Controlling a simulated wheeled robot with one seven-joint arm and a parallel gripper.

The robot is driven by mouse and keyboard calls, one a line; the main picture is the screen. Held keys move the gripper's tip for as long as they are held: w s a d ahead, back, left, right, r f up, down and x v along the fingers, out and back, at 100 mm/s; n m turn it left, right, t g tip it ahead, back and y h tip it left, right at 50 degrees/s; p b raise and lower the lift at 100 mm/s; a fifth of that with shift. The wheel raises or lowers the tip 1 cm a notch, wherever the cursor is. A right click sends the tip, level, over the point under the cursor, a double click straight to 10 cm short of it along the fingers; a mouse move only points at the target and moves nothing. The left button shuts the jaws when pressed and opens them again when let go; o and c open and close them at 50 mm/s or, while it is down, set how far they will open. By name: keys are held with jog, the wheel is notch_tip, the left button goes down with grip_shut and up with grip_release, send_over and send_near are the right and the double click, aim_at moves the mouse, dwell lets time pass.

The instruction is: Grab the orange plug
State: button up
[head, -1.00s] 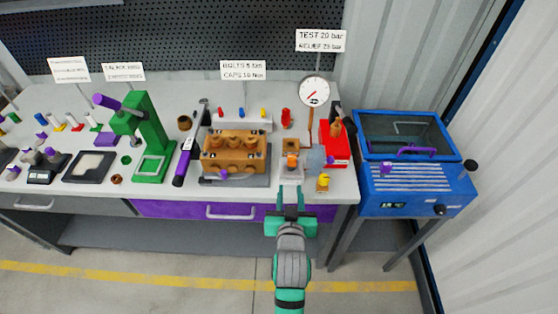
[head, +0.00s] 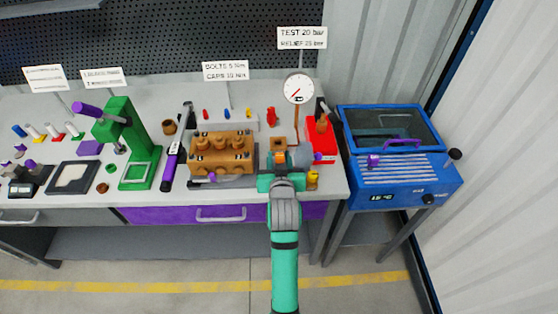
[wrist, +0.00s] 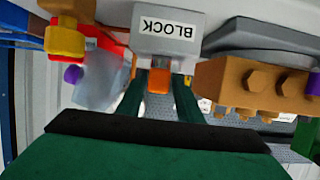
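The orange plug (wrist: 158,80) is a small blocky piece at the front of a grey block labelled BLOCK (wrist: 168,30) in the wrist view. In the head view the plug (head: 280,156) is a small orange patch, partly hidden by my gripper. My gripper (wrist: 160,92) reaches toward it, with one green finger on each side of the plug. The fingers are apart, and narrow gaps seem to show beside the plug. Contact with it cannot be made out. In the head view my gripper (head: 281,174) is at the bench's front edge.
A brown pump body (head: 222,155) stands close to the left. A yellow-topped piece (head: 313,178), a red box (head: 325,148) and a pressure gauge (head: 299,89) stand to the right and behind. A blue machine (head: 400,185) is beyond the bench's right end.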

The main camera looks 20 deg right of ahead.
jog(key=shift+x, duration=2.25)
jog(key=shift+s+d+f, duration=0.1)
jog(key=shift+f, duration=0.05)
grip_shut()
